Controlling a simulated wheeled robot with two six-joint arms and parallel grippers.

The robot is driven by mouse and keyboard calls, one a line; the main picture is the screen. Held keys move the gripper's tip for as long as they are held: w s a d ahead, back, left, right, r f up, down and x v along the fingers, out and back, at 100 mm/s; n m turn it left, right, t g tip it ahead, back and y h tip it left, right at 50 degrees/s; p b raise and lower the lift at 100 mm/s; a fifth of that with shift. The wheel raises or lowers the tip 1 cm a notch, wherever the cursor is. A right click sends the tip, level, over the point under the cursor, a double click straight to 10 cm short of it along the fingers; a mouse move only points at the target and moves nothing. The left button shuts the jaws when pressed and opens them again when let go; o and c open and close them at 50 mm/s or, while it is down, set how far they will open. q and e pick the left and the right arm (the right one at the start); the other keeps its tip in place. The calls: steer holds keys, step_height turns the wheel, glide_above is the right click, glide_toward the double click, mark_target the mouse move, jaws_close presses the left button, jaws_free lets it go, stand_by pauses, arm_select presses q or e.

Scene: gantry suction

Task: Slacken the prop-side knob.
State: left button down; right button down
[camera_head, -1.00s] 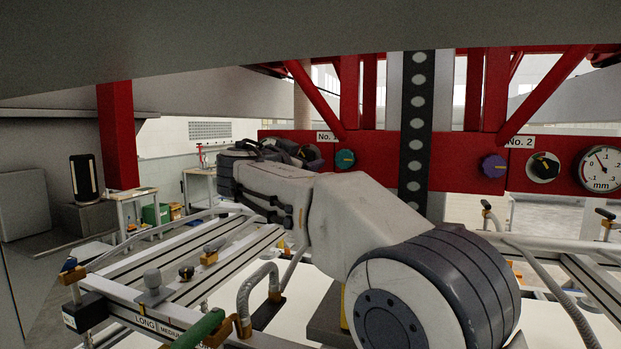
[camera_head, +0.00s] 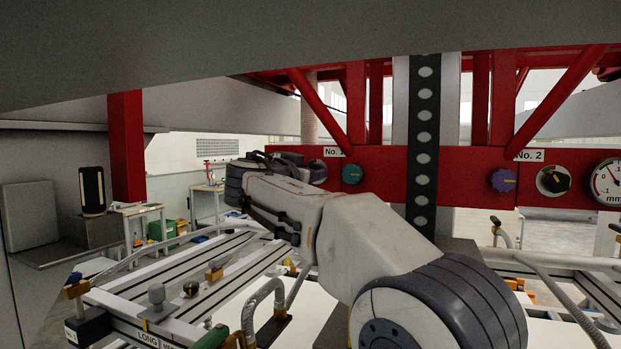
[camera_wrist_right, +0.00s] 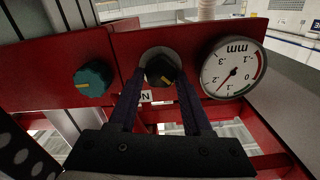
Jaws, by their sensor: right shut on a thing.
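In the right wrist view, which is upside down, a black knob (camera_wrist_right: 160,68) with a yellow mark sits on a round pale plate in a red beam. My right gripper (camera_wrist_right: 161,80) has its two dark fingers on either side of this knob, closed on it. A teal knob (camera_wrist_right: 94,78) is to the left in that view and a round mm gauge (camera_wrist_right: 233,68) to the right. In the head view my right arm hides much of the No. 1 end; the teal knob (camera_head: 352,174) shows beside it. My left gripper is out of view.
At No. 2 in the head view are a purple knob (camera_head: 502,180), a black knob (camera_head: 553,180) and a gauge (camera_head: 607,182) on the red beam (camera_head: 460,185). A perforated dark strip (camera_head: 423,130) runs vertically between the stations. A slatted frame (camera_head: 190,285) lies below left.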

steer(key=shift+w+n+b, duration=0.1)
steer(key=shift+n+b, duration=0.8)
steer(key=shift+n, duration=1.7)
steer(key=shift+f, duration=0.1)
steer(key=shift+c, duration=1.7)
jaws_free()
steer(key=shift+a, duration=0.1)
steer(key=b+v, duration=0.5)
steer(key=v, duration=0.5)
steer(key=shift+s, duration=0.2)
